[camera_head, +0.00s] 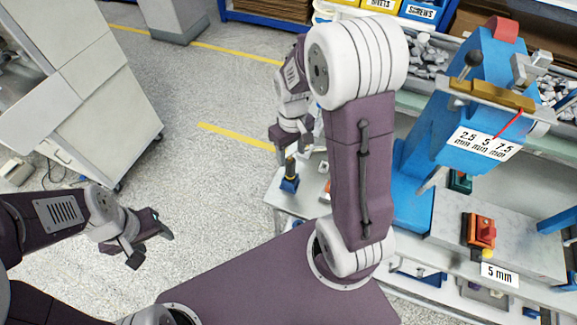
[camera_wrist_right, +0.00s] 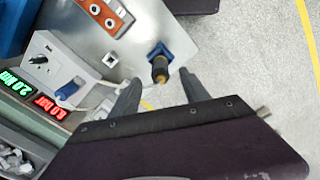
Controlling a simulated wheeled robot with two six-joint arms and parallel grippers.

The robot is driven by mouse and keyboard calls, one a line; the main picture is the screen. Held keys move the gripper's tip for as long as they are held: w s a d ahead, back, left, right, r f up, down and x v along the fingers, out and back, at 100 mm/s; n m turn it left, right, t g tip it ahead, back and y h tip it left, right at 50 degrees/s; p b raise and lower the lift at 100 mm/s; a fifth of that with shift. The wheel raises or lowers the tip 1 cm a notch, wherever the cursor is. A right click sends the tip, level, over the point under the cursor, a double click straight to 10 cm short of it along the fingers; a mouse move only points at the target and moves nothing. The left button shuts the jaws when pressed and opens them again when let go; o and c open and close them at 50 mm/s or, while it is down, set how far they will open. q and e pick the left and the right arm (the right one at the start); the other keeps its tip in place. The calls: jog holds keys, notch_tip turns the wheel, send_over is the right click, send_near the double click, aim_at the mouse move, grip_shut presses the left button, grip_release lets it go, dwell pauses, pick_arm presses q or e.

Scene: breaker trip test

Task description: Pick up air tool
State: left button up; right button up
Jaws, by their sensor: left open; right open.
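What looks like the air tool (camera_head: 290,170), a dark upright cylinder with yellowish parts, stands in a blue holder (camera_head: 289,184) at the left edge of the workbench. In the right wrist view the tool (camera_wrist_right: 159,68) stands in the blue holder (camera_wrist_right: 160,51), just beyond the fingertips. My right gripper (camera_head: 292,143) is open and empty, close to the tool; its two fingers also show in the right wrist view (camera_wrist_right: 160,88), apart on either side of the tool's line. My left gripper (camera_head: 150,246) is open and empty over the floor, far from the bench.
On the bench (camera_head: 520,255) stand a blue press-like fixture (camera_head: 480,90) and an orange-red switch block (camera_head: 480,231). A white hose (camera_wrist_right: 105,87) and lit displays (camera_wrist_right: 35,90) show in the right wrist view. Grey cabinets (camera_head: 80,80) stand left; the floor between is clear.

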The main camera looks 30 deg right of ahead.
aim_at(290, 168)
notch_tip(290, 168, down, 3)
jog(key=shift+s+f, duration=0.1)
jog(key=shift+s, duration=0.05)
jog(key=shift+w+f+p, duration=0.25)
jog(key=shift+f, duration=1.25)
jog(key=shift+w+f+p, duration=0.2)
jog(key=shift+f+p, duration=0.05)
jog(key=shift+f, duration=1.25)
jog(key=shift+r, duration=0.1)
grip_shut()
